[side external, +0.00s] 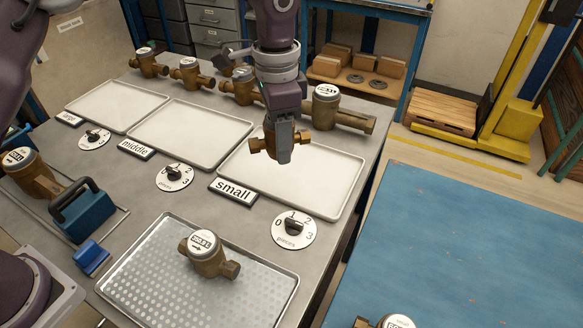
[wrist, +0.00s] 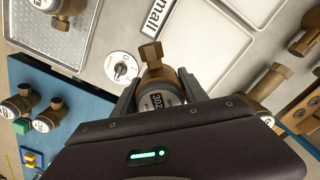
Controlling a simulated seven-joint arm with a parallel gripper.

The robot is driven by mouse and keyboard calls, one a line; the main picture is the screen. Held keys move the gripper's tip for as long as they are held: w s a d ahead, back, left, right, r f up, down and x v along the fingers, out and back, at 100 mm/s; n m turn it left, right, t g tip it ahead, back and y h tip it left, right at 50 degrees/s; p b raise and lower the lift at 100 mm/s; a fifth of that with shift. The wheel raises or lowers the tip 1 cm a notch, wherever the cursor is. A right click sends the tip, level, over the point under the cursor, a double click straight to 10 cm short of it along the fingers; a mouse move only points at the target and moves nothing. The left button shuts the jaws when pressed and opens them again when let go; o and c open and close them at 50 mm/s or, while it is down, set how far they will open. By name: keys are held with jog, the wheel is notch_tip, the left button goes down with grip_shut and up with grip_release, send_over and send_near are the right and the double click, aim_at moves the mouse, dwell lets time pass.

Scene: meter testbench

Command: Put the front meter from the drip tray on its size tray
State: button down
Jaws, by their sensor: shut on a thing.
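My gripper (side external: 284,152) is shut on a brass meter (side external: 262,145) and holds it above the white tray labelled small (side external: 318,193). In the wrist view the held meter (wrist: 158,90), with a white numbered cap, sits between the fingers of my gripper (wrist: 155,82); part of it is hidden by the wrist. The perforated metal drip tray (side external: 150,290) at the front holds one other brass meter (side external: 206,258). The white middle tray (side external: 190,130) and the third white tray (side external: 115,105), farthest left, are empty. No meter rests on the small tray.
Number dials, including the small one (side external: 293,230), stand before the trays. Several brass meters line the back edge, one large (side external: 325,105) just behind the small tray. A blue mat (side external: 480,230) lies to the right.

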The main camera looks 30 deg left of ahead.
aim_at(283, 182)
jog(key=shift+w+a+f+n, duration=0.15)
jog(key=shift+w+f, duration=0.05)
jog(key=shift+w, duration=0.35)
jog(key=shift+w+a+f+n, duration=0.15)
jog(key=shift+w+f, duration=0.05)
jog(key=shift+w, duration=0.3)
notch_tip(283, 182, down, 9)
jog(key=shift+f, duration=0.15)
jog(key=shift+f, duration=0.1)
jog(key=c, duration=0.6)
grip_release()
notch_tip(283, 182, up, 12)
jog(key=shift+r, duration=0.15)
